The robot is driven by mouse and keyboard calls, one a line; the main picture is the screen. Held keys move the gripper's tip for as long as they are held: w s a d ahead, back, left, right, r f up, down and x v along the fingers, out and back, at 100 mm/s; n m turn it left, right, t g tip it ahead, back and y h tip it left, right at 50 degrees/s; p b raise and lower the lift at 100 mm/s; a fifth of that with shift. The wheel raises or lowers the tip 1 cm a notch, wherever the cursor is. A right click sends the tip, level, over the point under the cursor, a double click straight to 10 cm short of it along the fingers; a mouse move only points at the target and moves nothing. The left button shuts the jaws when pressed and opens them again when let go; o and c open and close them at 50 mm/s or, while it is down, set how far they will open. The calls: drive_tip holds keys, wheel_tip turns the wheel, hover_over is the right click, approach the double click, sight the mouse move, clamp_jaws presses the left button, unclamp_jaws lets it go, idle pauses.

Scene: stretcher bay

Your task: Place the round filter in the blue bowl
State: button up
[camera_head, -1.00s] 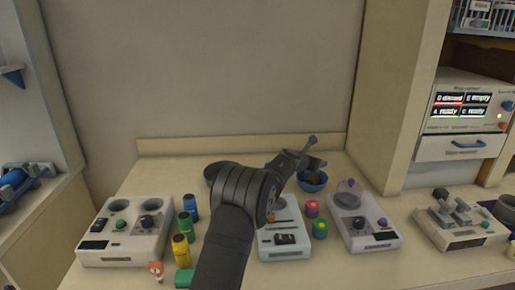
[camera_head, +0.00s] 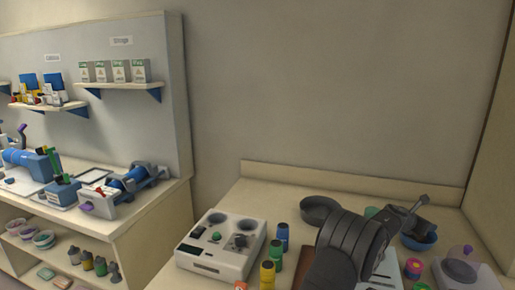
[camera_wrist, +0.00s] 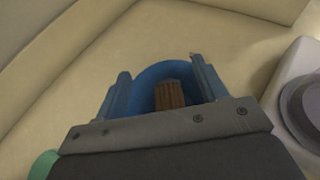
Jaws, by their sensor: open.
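The blue bowl (camera_head: 420,244) stands on the bench at the right in the head view, partly behind my arm. It also shows in the wrist view (camera_wrist: 158,72), beyond and between my fingers. A brown ribbed piece (camera_wrist: 169,95), which looks like the filter, shows inside the bowl's outline between the fingers. Its lower part is hidden by my gripper body, and its full round shape does not show. My gripper (camera_wrist: 160,78) is open above the bowl, its two blue fingers apart on either side of the brown piece, with no visible grip on it.
A white device (camera_head: 222,246) and yellow (camera_head: 267,274) and blue (camera_head: 282,236) canisters stand left of my arm. A dark round dish (camera_head: 318,209) is behind it. A shelving unit stands at the left.

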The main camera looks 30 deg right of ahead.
wheel_tip(320, 180, down, 3)
drive_tip(key=shift+f, duration=0.2)
drive_tip(key=shift+r, duration=4.8)
drive_tip(key=w+a+m+y, duration=0.1)
drive_tip(key=w+a+y, duration=0.1)
drive_tip(key=w+a, duration=0.95)
drive_tip(key=w+a+y, duration=0.2)
drive_tip(key=w+a, duration=0.7)
drive_tip(key=w, duration=0.5)
drive_tip(key=w+a+m+y, duration=0.2)
drive_tip(key=w+a, duration=0.3)
drive_tip(key=a, duration=0.7)
drive_tip(key=w+a+f+m+y, duration=0.1)
drive_tip(key=w+a+m+y, duration=0.2)
drive_tip(key=a, duration=1)
drive_tip(key=w+a+f+m+y, duration=0.1)
drive_tip(key=w+a+m+y, duration=0.2)
drive_tip(key=a, duration=1)
drive_tip(key=w, duration=0.3)
drive_tip(key=shift+w+a+g+y, duration=0.25)
drive_tip(key=shift+w+g+y, duration=0.05)
drive_tip(key=shift+w+y, duration=0.1)
